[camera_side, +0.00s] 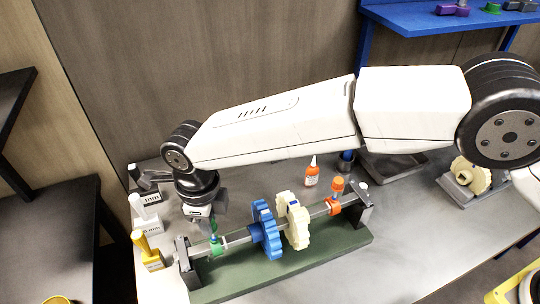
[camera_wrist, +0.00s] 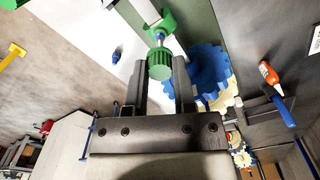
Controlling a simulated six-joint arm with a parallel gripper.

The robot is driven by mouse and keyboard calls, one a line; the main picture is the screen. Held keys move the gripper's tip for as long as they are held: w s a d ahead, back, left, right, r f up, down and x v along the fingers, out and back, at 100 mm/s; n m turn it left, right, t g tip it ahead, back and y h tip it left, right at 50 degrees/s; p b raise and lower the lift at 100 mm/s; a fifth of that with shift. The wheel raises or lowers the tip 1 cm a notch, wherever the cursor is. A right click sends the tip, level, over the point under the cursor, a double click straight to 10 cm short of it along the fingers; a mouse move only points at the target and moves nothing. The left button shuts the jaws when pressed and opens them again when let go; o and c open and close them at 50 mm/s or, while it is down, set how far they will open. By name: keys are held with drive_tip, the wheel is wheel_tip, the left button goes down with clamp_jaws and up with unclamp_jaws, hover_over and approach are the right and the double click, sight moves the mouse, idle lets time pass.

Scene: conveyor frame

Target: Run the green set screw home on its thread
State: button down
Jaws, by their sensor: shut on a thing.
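The green set screw (camera_wrist: 159,66) has a ribbed round head and sits between the two jaws of my gripper (camera_wrist: 161,76) in the wrist view. My gripper (camera_side: 211,226) is shut on it, above the green collar (camera_side: 218,246) in the side view. The collar (camera_wrist: 160,27) is on the grey shaft (camera_side: 238,239), left of the blue gear (camera_side: 262,232). A short bluish shank shows between the screw's head and the collar. How deep its tip sits in the thread is hidden. In the side view the jaws mostly hide the screw.
A cream gear (camera_side: 297,226) is beside the blue one. An orange collar (camera_side: 333,207) with an orange-headed screw (camera_side: 337,185) is farther right. End brackets carry the shaft over a green base (camera_side: 325,252). An orange bottle (camera_side: 312,172) stands behind; yellow (camera_side: 149,259) and white (camera_side: 149,222) holders stand left.

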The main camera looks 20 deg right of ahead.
drive_tip(key=c, duration=0.6)
unclamp_jaws()
drive_tip(key=shift+a+r, duration=0.1)
drive_tip(key=shift+r, duration=0.1)
drive_tip(key=shift+f, duration=0.1)
